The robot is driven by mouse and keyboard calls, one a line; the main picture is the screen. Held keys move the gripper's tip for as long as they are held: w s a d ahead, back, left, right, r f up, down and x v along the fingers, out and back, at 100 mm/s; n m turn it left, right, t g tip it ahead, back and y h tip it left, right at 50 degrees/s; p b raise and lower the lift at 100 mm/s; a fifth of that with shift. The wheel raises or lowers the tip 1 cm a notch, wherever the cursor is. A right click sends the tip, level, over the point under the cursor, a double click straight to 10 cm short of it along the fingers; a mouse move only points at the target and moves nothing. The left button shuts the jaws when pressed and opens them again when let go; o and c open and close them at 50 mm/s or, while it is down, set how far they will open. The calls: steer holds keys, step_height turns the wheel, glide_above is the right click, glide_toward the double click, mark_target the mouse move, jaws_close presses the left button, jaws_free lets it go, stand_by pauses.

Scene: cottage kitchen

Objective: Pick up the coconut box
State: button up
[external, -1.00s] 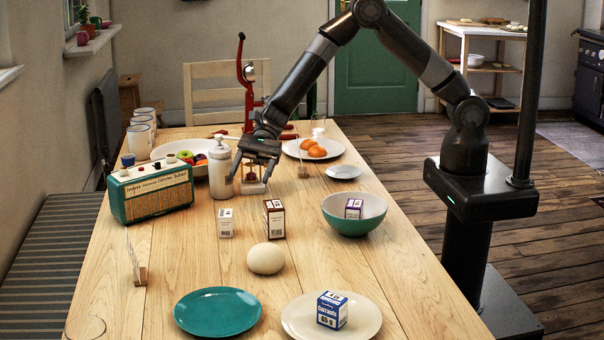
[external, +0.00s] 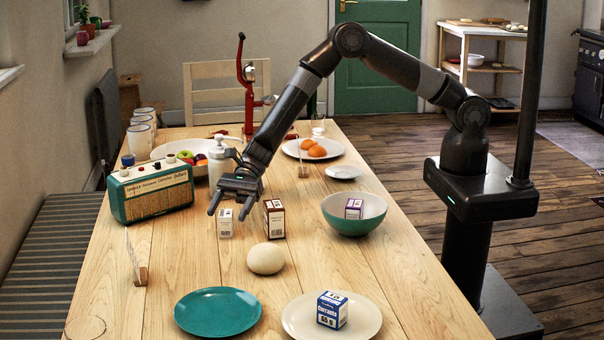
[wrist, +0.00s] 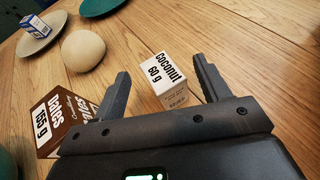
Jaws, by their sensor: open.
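The coconut box (wrist: 170,77) is a small white carton marked "Coconut 60 g". It stands upright on the table, and in the external view the white box (external: 225,223) is just below my gripper (external: 228,202). In the wrist view my gripper (wrist: 161,92) is open, with the coconut box between its fingers, nearer the right one. No contact with the box can be made out. A brown dates box (wrist: 62,117) marked "155 g" lies outside the left finger; it also shows in the external view (external: 274,219).
A round cream dough ball (external: 266,258) sits in front of the boxes. A green bowl (external: 352,224) with a small box stands to the right. A teal radio (external: 150,193) and a white bottle (external: 220,160) are nearby. A teal plate (external: 218,312) and cream plate (external: 300,327) are in front.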

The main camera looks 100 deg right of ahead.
steer(key=shift+x, duration=1)
steer(key=c, duration=1.3)
steer(key=shift+r, duration=0.1)
